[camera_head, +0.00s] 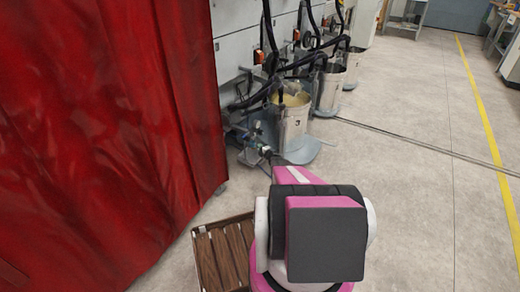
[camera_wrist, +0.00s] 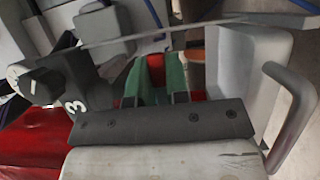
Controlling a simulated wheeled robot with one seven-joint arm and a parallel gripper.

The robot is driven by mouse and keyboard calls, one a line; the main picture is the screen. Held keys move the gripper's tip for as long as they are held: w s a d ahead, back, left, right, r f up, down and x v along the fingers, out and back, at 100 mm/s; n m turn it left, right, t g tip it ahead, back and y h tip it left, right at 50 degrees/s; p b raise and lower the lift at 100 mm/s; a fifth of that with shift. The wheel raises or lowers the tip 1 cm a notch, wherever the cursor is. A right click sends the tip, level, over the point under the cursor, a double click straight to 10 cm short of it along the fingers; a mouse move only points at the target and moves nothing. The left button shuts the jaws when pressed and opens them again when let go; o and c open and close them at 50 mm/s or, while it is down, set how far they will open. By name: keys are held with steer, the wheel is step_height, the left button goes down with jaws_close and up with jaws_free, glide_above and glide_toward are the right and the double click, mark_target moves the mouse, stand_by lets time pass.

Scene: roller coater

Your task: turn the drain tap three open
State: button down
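A dark tap body marked with a white 3 (camera_wrist: 75,104) is at the left of the wrist view, with a pale round end beside it. My gripper (camera_wrist: 155,75) shows green finger pads standing apart, with something red between and beside them. I cannot tell whether the pads touch the red part. In the head view my gripper (camera_head: 265,151) reaches to the pipework low beside the nearest bucket. The tap itself is too small to make out there.
A red curtain (camera_head: 105,130) hangs close on the left. The nearest metal bucket (camera_head: 293,125) and another bucket (camera_head: 329,90) stand along the machine with dark hoses above. A brown slatted wooden platform (camera_head: 222,255) lies at the lower left. Open floor spreads to the right.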

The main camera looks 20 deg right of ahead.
steer(key=shift+f+m, duration=0.1)
steer(key=shift+m, duration=0.2)
steer(key=m+g, duration=0.1)
steer(key=f+m+g, duration=0.1)
steer(key=m, duration=0.1)
steer(key=shift+s+a+f+m, duration=0.1)
steer(key=shift+a+m, duration=0.05)
steer(key=shift+m, duration=0.15)
steer(key=m, duration=0.1)
steer(key=m+g, duration=0.1)
steer(key=f+m+g+y, duration=0.1)
steer(key=shift+s+a, duration=0.2)
steer(key=shift+a, duration=0.1)
steer(key=m, duration=0.1)
steer(key=m+g, duration=0.1)
steer(key=a+m+y, duration=0.1)
steer(key=shift+s+f+m, duration=0.3)
steer(key=shift+s+f, duration=0.05)
steer(key=shift+f, duration=0.05)
steer(key=shift+s+a+f+m+g+y, duration=0.1)
steer(key=shift+s+a+m+g+y, duration=0.1)
steer(key=shift+m+g+y, duration=0.35)
steer(key=shift+s+a+m+g+y, duration=0.15)
steer(key=shift+m+g+y, duration=0.15)
steer(key=shift+m, duration=0.45)
steer(key=c, duration=1.1)
jaws_free()
